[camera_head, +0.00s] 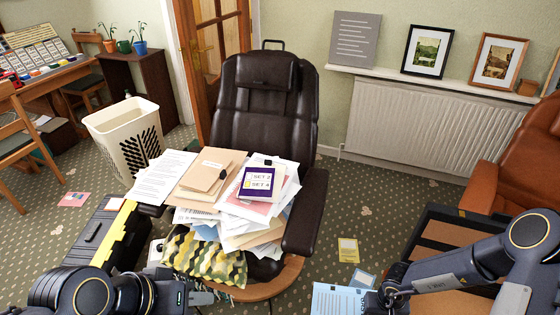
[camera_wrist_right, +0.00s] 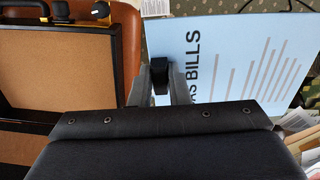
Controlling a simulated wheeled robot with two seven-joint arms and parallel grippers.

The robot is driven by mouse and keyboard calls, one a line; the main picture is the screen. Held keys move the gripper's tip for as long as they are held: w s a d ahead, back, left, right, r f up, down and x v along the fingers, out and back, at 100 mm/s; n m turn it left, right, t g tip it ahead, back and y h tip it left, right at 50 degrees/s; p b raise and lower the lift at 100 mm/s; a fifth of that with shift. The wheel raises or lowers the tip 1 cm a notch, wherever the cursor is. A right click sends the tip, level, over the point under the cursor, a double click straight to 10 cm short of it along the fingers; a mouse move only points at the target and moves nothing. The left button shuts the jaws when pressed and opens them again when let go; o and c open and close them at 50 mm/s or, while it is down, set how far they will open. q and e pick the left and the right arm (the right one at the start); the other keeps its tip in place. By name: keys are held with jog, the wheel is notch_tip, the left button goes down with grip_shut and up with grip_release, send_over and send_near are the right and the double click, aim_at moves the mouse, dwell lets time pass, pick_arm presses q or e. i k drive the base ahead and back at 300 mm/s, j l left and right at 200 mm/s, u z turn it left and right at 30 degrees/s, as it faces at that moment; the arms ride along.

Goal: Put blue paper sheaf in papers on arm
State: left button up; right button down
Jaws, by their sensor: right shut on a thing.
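The blue paper sheaf (camera_head: 336,300), printed "GAS BILLS", is at the bottom of the head view. It also fills the upper right of the right wrist view (camera_wrist_right: 240,60). My right gripper (camera_wrist_right: 160,75) is shut on the sheaf's left edge; in the head view its arm comes in from the right. White papers (camera_head: 160,178) lie over the left arm of the brown leather chair (camera_head: 265,105), beside a large paper pile (camera_head: 255,232) on the seat. My left gripper (camera_head: 203,297) is at the bottom left, below the chair; its jaw opening is unclear.
Folders (camera_head: 212,172) and a purple-edged box (camera_head: 262,180) top the seat pile. A black and yellow case (camera_head: 105,235) and a white basket (camera_head: 125,130) stand left of the chair. An open case (camera_head: 440,235) is at right.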

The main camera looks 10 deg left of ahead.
aim_at(145, 188)
jog(key=i+j+u, duration=0.1)
jog(key=j+u, duration=0.3)
jog(key=i+j+u, duration=0.1)
jog(key=j+u, duration=0.3)
jog(key=i+j+u, duration=0.2)
jog(key=u, duration=0.2)
jog(key=i+j+u, duration=0.2)
jog(key=u, duration=0.2)
jog(key=i+j, duration=0.4)
jog(key=i, duration=0.15)
jog(key=i+j+u, duration=0.15)
jog(key=i+j, duration=0.25)
jog(key=i, duration=0.15)
